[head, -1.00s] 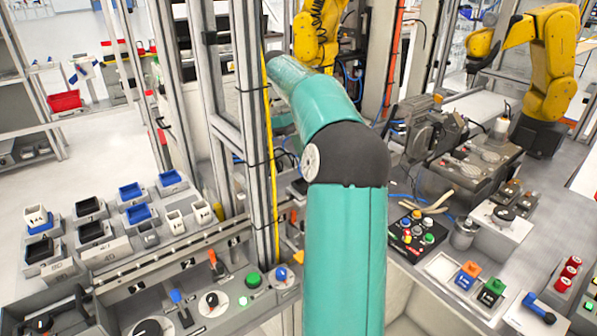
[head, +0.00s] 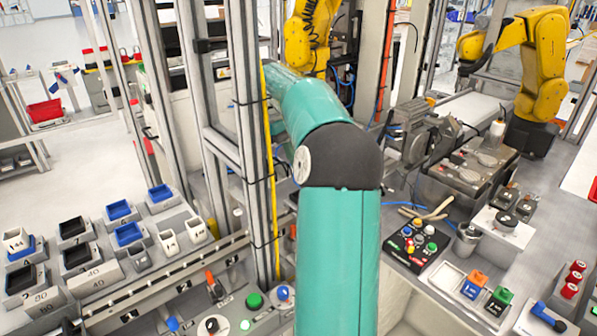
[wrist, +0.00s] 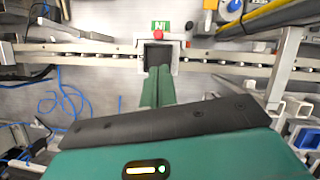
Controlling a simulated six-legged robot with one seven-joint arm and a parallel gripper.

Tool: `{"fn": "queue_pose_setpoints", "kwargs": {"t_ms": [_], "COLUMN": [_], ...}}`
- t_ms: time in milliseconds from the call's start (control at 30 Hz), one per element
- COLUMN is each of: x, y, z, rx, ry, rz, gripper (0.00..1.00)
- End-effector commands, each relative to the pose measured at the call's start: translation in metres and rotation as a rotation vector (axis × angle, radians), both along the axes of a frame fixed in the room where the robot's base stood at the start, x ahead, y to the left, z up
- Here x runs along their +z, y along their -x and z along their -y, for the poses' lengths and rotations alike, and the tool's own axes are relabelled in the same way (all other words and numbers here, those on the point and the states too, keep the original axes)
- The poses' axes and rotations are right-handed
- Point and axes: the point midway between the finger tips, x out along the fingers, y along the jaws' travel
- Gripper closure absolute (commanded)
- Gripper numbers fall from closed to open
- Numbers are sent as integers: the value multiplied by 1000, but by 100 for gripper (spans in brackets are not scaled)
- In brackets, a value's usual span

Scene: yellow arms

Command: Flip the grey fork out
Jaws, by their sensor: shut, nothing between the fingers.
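In the wrist view my gripper (wrist: 158,72) is shut, its two green fingers together and empty. Its tips are at the mouth of a pale grey U-shaped piece (wrist: 174,55) on a rail, with a dark opening between its sides. This piece looks like the grey fork, but I cannot be sure. I cannot tell whether the fingertips touch it. In the head view my green arm reaches away behind the metal posts, and my gripper and the fork are hidden.
A red knob (wrist: 158,34) and a green sign (wrist: 161,27) sit just beyond the U-shaped piece. The rail (wrist: 95,48) runs across on both sides. Blue cables (wrist: 62,100) lie at left. Metal posts (head: 228,150) stand close beside my arm in the head view.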

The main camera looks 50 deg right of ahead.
Motion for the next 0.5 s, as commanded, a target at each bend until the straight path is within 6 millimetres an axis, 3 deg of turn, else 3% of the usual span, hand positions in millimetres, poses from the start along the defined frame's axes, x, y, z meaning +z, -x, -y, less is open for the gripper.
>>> {"fn": "queue_pose_setpoints", "kwargs": {"t_ms": [500], "x": [-77], "y": [29], "z": [3], "rx": [-2], "ry": [0], "rz": [0], "gripper": [100]}}
